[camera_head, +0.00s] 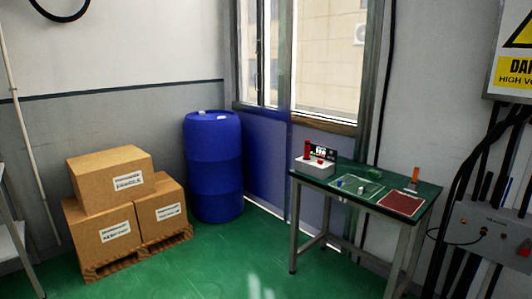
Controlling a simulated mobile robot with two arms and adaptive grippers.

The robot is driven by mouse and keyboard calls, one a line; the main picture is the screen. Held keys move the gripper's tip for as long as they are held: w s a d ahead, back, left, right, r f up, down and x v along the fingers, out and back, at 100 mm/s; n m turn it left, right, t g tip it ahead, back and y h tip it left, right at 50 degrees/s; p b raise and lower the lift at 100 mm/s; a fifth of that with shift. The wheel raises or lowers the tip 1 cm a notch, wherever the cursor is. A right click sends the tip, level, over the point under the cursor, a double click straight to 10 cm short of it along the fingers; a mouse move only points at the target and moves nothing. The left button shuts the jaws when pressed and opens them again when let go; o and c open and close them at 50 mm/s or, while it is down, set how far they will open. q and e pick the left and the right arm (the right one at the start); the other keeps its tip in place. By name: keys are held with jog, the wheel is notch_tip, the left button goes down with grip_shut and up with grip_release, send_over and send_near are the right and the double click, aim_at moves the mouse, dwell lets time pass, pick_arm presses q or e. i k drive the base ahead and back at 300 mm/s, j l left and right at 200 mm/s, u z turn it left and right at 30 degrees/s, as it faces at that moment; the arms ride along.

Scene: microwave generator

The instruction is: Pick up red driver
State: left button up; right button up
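A small table (345,197) with a dark green top stands at the right, below the window. A small upright red object (307,149) shows at the white box (313,164) on the table's left end. An upright orange-red piece (416,174) stands near the table's right end, behind a dark red mat (401,203). Both are too small to tell which is the red driver. Neither of my grippers is in view.
A blue barrel (214,165) stands in the corner. Cardboard boxes (113,180) sit on a wooden pallet (135,258) at the left. A grey control box (490,232) and black cables (470,190) are at the right wall. The green floor (240,265) in front is clear.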

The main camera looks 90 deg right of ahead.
aim_at(307, 157)
jog(key=z, duration=3.1)
jog(key=i+j, duration=0.6)
jog(key=i, duration=0.2)
jog(key=i+j+z, duration=0.15)
jog(key=i+j, duration=0.45)
jog(key=i, duration=0.2)
